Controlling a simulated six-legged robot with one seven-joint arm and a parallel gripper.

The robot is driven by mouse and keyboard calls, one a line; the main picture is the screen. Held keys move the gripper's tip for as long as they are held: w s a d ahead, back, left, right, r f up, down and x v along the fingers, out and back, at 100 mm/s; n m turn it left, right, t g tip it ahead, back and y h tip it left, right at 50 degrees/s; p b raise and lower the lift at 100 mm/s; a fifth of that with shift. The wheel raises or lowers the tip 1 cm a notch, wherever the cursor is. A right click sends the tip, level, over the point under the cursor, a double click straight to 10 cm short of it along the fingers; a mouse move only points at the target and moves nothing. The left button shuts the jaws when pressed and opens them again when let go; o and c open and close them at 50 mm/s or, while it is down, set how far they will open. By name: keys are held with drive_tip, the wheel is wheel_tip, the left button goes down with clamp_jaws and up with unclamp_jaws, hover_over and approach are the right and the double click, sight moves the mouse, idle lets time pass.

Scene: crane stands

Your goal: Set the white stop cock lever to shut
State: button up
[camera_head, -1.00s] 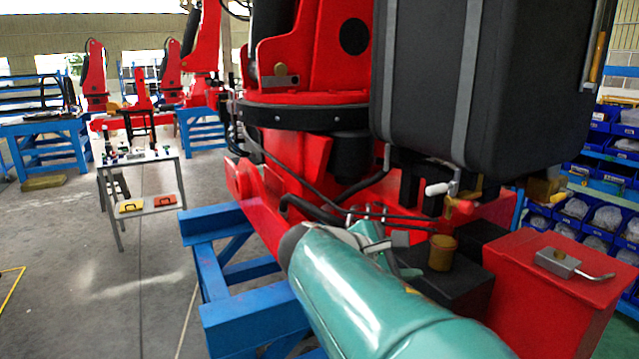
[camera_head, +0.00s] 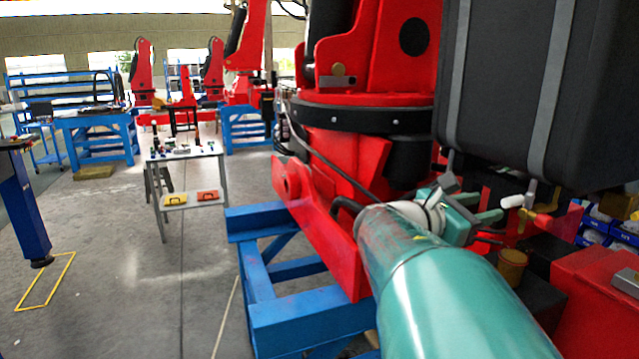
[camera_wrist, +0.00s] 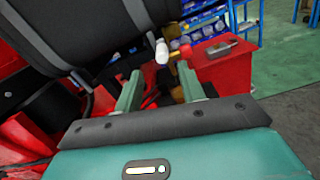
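The white stop cock lever (camera_head: 512,201) sticks out to the left from a valve under the large black tank, roughly level in the head view. In the wrist view the white lever (camera_wrist: 161,50) appears ahead, just beyond and between my fingertips. My gripper (camera_head: 480,207) is just left of the lever in the head view. In the wrist view my gripper (camera_wrist: 160,84) has its two green fingers wide apart with nothing between them. No contact with the lever is visible. Part of the valve is hard to make out.
A red handle (camera_head: 557,222) sits close to the right of the white lever. The black tank (camera_head: 545,90) hangs just above. A brown cylinder (camera_head: 512,266) and a red box (camera_head: 590,310) stand below right. Open floor lies at left.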

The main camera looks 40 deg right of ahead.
sight(504, 203)
drive_tip(key=x, duration=0.7)
drive_tip(key=shift+s+d, duration=0.25)
drive_tip(key=shift+s, duration=0.25)
drive_tip(key=shift+d, duration=0.4)
drive_tip(key=shift+s, duration=0.1)
drive_tip(key=shift+c, duration=0.4)
clamp_jaws()
